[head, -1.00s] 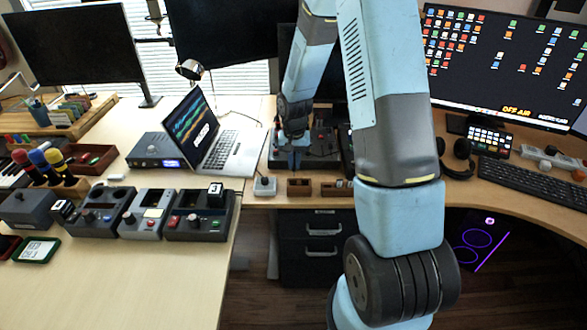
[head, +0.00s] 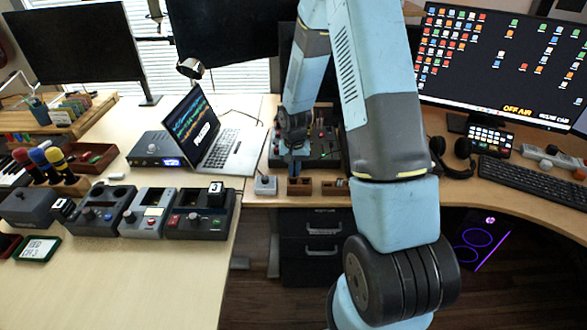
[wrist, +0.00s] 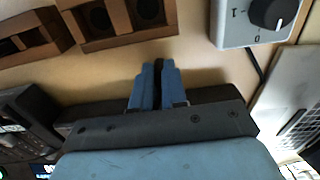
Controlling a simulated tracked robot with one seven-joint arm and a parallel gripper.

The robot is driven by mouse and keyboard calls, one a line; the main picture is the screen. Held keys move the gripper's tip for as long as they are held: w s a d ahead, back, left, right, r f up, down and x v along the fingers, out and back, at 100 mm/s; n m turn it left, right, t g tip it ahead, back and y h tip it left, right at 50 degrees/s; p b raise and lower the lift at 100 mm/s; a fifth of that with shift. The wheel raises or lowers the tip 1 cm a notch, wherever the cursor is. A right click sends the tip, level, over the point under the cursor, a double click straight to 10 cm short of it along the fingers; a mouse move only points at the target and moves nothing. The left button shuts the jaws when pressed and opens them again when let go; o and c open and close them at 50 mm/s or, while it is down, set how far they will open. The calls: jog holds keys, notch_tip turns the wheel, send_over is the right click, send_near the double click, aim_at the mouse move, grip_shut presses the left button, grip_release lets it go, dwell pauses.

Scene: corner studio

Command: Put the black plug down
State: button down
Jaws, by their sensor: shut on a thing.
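My gripper (head: 294,171) reaches down over the back desk, just behind a small brown wooden holder (head: 299,186). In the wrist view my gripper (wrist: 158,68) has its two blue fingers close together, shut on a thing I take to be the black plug. The plug itself is hidden or too dark to make out between the fingers. The wooden holder (wrist: 122,39) has two round dark openings and lies just beyond the fingertips, apart from them. I cannot tell how far the fingertips are above the desk.
A grey box with a black knob (wrist: 236,32) stands right of the fingers in the wrist view, left of the holder in the head view (head: 265,186). Another wooden holder (head: 336,188) is close by. A laptop (head: 237,152) stands left; a black control panel (head: 322,150) lies behind.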

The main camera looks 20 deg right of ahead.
jog(key=c, duration=1.2)
grip_release()
jog(key=shift+o, duration=0.2)
jog(key=shift+r, duration=0.1)
jog(key=s+r+t, duration=0.1)
jog(key=s+r, duration=0.1)
jog(key=r, duration=1)
jog(key=s+r, duration=0.3)
jog(key=r, duration=0.8)
jog(key=s+r+n+t, duration=0.1)
jog(key=s+r+t, duration=0.1)
jog(key=s+r, duration=0.6)
jog(key=s+r+n+t, duration=0.2)
jog(key=s+r, duration=0.6)
jog(key=s, duration=0.7)
jog(key=shift+s+a+r+n+t, duration=0.15)
jog(key=shift+r+n+t, duration=0.15)
